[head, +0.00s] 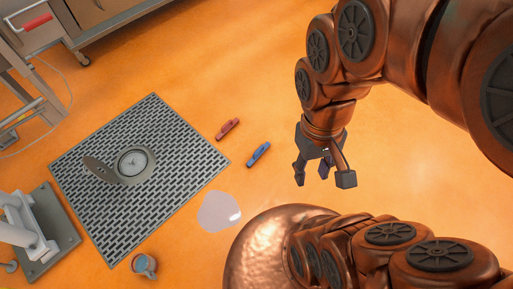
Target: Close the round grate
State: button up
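The round grate (98,167) is a small dark disc-shaped lid at the left side of a round metal fitting (134,163). The lid stands open and tilted beside the fitting's opening, which shows a pale round face inside. The fitting sits in a square slotted metal floor panel (150,213). My gripper (326,176) hangs over the orange floor, well to the right of the grate and touching nothing. Its fingers are spread apart and empty.
A red object (228,128) and a blue object (258,154) lie on the floor between the panel and my gripper. A pale puddle (219,211) and a mug (144,265) are near the panel's lower right edge. A grey stand (38,245) is at the lower left. A wheeled cabinet (105,22) stands at the top left.

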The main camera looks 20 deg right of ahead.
aim_at(91, 162)
jog(key=k, duration=1.65)
jog(key=z, duration=2.8)
jog(key=k, duration=2.9)
jog(key=u, duration=2.85)
jog(key=i, duration=0.4)
jog(key=z, duration=0.05)
